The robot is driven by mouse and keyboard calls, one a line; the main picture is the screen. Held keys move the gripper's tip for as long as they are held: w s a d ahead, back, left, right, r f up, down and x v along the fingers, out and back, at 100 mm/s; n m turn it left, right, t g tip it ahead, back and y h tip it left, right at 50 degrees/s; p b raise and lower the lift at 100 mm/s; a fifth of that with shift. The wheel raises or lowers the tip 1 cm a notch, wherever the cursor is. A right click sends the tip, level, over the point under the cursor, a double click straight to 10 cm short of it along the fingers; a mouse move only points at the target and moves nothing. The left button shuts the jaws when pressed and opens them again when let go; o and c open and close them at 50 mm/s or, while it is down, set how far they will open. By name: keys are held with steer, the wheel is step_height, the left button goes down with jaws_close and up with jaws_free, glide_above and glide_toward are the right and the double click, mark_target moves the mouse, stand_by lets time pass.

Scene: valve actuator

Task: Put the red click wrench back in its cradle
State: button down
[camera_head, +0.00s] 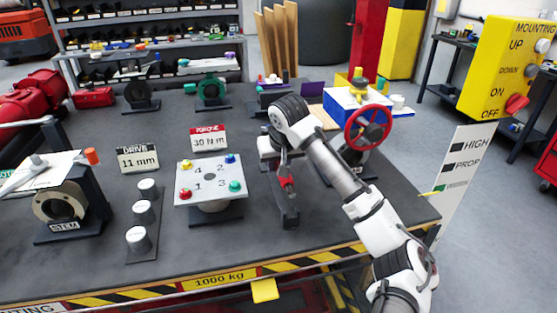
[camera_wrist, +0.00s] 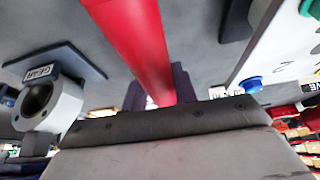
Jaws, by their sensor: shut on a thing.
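The red click wrench (camera_head: 287,183) is in my gripper (camera_head: 283,160), to the right of the numbered plate. In the wrist view its red shaft (camera_wrist: 140,45) runs from the top edge down to my gripper (camera_wrist: 165,122), which is shut on it. A dark narrow stand (camera_head: 289,212), apparently the cradle, is directly below the wrench in the head view. My arm and gripper hide part of the wrench and whatever is behind it. I cannot tell whether the wrench touches the stand.
The plate with coloured numbered knobs (camera_head: 210,181) stands close on the left. The red handwheel (camera_head: 368,127) is close on the right. Three grey sockets (camera_head: 143,212) and the STEM block (camera_head: 72,203) are further left. The bench front (camera_head: 240,250) is clear.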

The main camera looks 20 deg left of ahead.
steer(key=shift+f+b, duration=0.8)
steer(key=shift+f, duration=1.15)
steer(key=shift+p, duration=0.8)
stand_by(0.3)
steer(key=shift+f+b, duration=0.6)
steer(key=shift+f, duration=0.6)
steer(key=c, duration=1.1)
jaws_free()
steer(key=shift+c, duration=0.2)
steer(key=shift+o, duration=0.5)
steer(key=shift+f, duration=0.1)
step_height(320, 180, up, 13)
steer(key=b, duration=0.1)
glide_above(288, 184)
steer(key=w+a, duration=0.2)
steer(key=w, duration=0.1)
steer(key=shift+w+a+f, duration=0.1)
steer(key=shift+w+f, duration=0.1)
steer(key=shift+a, duration=0.1)
